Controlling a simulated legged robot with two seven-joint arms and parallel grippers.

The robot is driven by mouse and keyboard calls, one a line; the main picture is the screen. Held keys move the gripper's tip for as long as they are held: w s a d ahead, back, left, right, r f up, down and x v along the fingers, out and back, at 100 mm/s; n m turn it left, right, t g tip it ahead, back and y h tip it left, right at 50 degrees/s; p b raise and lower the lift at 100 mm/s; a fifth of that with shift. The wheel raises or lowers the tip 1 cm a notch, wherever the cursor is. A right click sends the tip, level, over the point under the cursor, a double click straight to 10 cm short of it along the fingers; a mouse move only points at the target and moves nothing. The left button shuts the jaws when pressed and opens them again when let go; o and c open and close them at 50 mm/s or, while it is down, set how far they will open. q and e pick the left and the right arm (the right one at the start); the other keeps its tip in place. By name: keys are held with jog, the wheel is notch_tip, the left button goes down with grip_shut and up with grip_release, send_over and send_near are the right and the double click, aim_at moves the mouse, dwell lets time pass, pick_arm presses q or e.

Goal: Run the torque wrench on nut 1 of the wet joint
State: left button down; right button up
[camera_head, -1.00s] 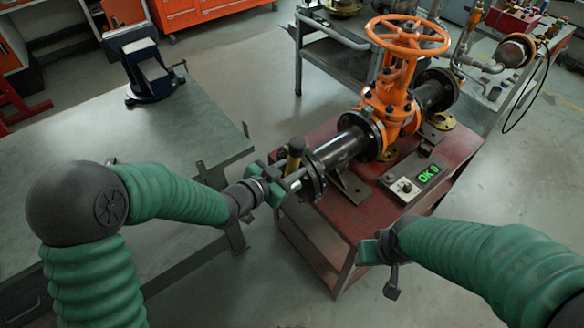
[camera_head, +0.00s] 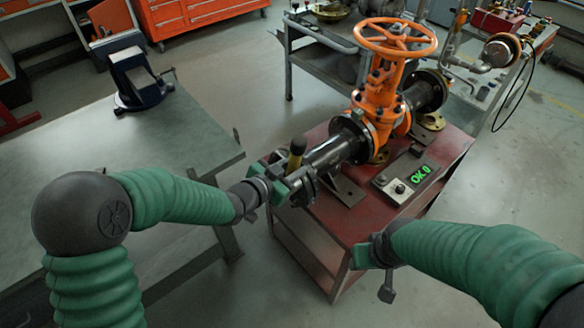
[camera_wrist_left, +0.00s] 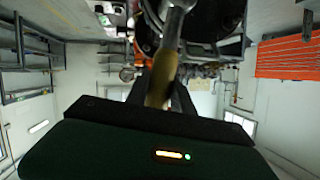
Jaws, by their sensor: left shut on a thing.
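The torque wrench has a yellow grip (camera_head: 297,152) that sticks up beside the near end of the pipe in the head view. My left gripper (camera_head: 284,183) is shut on it. In the left wrist view the yellow grip (camera_wrist_left: 163,80) stands between the fingers and a metal shaft (camera_wrist_left: 178,18) runs on to a dark round flange. The near pipe flange (camera_head: 306,186) is partly hidden behind the gripper. I cannot make out nut 1 or the wrench head's seat. My right gripper (camera_head: 374,262) hangs apart from the valve at the stand's front right; its jaw opening is unclear.
A grey workbench (camera_head: 150,150) with a vise (camera_head: 138,80) is at left.

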pick_arm(q)
jog(key=shift+w+d+r, duration=0.2)
dwell(1.1)
jog(key=shift+s+a, duration=0.15)
jog(key=shift+a, duration=0.05)
dwell(0.8)
